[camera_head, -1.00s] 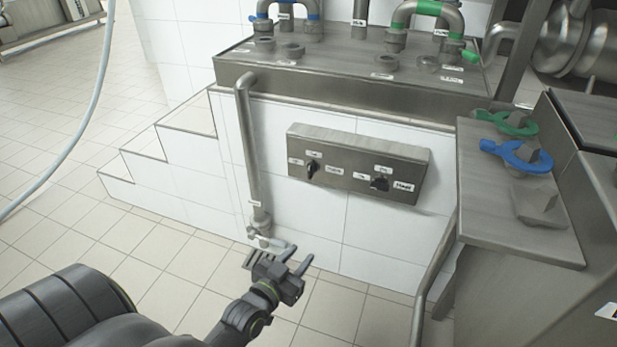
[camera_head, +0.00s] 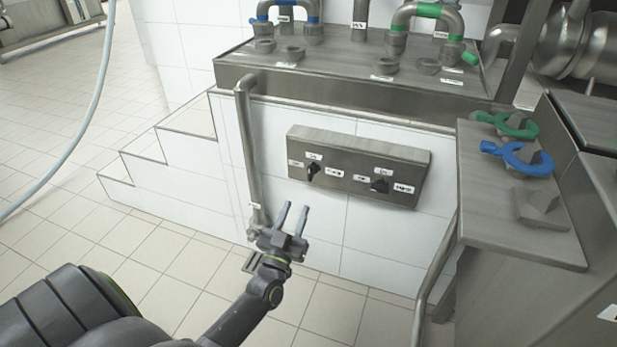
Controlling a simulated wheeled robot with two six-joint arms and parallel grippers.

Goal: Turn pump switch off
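A grey metal switch box (camera_head: 350,180) is fixed to the white tiled wall. It carries a black left switch (camera_head: 312,171) and a black right switch (camera_head: 380,185), each with small white labels around it. The label text is too small to read, so I cannot tell which one is the pump switch. My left gripper (camera_head: 293,218) is below and left of the box, with its two fingers apart, pointing up and empty. It is apart from the box and both switches. My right gripper is not in view.
A vertical metal pipe (camera_head: 252,150) runs down the wall left of the box, close behind my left gripper. A metal side table (camera_head: 500,215) with a green and a blue wrench-like tool (camera_head: 520,158) stands at the right. Tiled steps (camera_head: 150,150) are at the left.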

